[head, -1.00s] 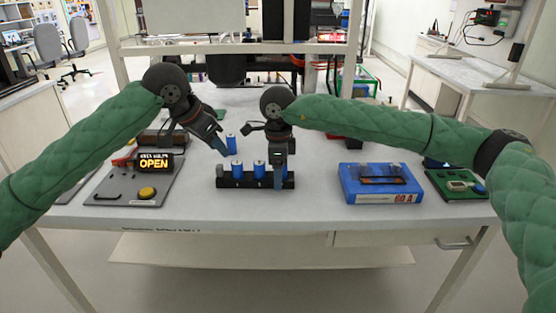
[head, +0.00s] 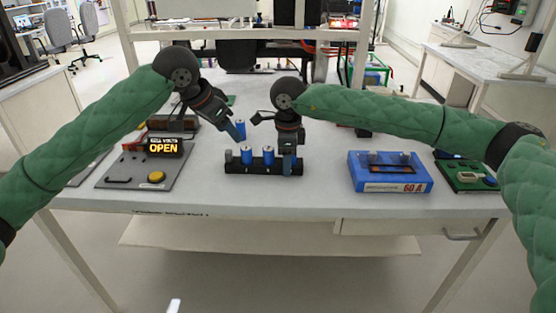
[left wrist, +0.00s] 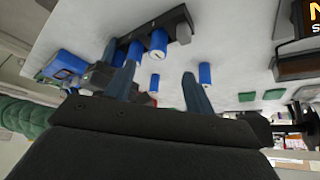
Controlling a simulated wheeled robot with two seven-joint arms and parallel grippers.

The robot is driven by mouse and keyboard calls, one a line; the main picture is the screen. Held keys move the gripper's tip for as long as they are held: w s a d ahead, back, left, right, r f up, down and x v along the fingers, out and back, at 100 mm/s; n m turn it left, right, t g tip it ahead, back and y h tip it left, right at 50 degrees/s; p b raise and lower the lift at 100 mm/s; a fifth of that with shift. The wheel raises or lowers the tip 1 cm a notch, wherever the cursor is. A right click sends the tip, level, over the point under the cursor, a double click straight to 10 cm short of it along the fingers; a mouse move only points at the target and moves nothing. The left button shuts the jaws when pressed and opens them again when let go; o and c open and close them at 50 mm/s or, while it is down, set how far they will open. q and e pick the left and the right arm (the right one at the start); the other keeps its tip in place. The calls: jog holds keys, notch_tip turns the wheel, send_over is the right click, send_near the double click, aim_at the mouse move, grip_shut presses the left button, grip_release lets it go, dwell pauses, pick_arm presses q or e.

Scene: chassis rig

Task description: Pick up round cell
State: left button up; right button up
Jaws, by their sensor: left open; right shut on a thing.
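A round blue cell (head: 240,129) stands upright behind a black rack (head: 263,168). The rack holds two blue cells (head: 246,154) (head: 268,155) and a grey cylinder (head: 228,156) at its left end. My left gripper (head: 237,133) is open and empty, its fingertips close beside the standing cell and partly overlapping it. In the left wrist view the open fingers (left wrist: 158,88) show, with one small blue cell (left wrist: 154,83) between them in the picture and another (left wrist: 205,73) by the right finger. My right gripper (head: 288,162) is shut at the rack's right end, apparently on the rack; the contact is hidden.
A grey panel (head: 120,172) with an OPEN sign (head: 164,148) and yellow button stands left. A blue box (head: 391,184) and a green device (head: 467,178) stand right. The tabletop between rack and blue box is clear.

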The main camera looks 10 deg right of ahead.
pick_arm(q)
jog(key=w+d+r+m+t+h, duration=0.2)
jog(key=w+r+t+h, duration=0.1)
jog(key=w+r+t, duration=0.3)
jog(key=w+d+r+m+t+h, duration=0.15)
jog(key=w+r+t, duration=0.3)
jog(key=r, duration=0.45)
jog(key=s+d+r+m+g+h, duration=0.2)
jog(key=s+d+r+m+h, duration=0.1)
jog(key=r+m+h, duration=0.4)
jog(key=s+d+r+m+g+h, duration=0.2)
jog(key=s+r+m+g+h, duration=0.15)
jog(key=m, duration=0.55)
jog(key=s+d+f+m+g, duration=0.3)
jog(key=s+f+m+g, duration=0.15)
jog(key=m+g, duration=0.4)
jog(key=m+t+y, duration=0.1)
jog(key=m+y, duration=1.1)
jog(key=y, duration=0.3)
send_near(244, 148)
jog(key=x, duration=1.1)
jog(key=shift+f, duration=0.15)
jog(key=c, duration=1.1)
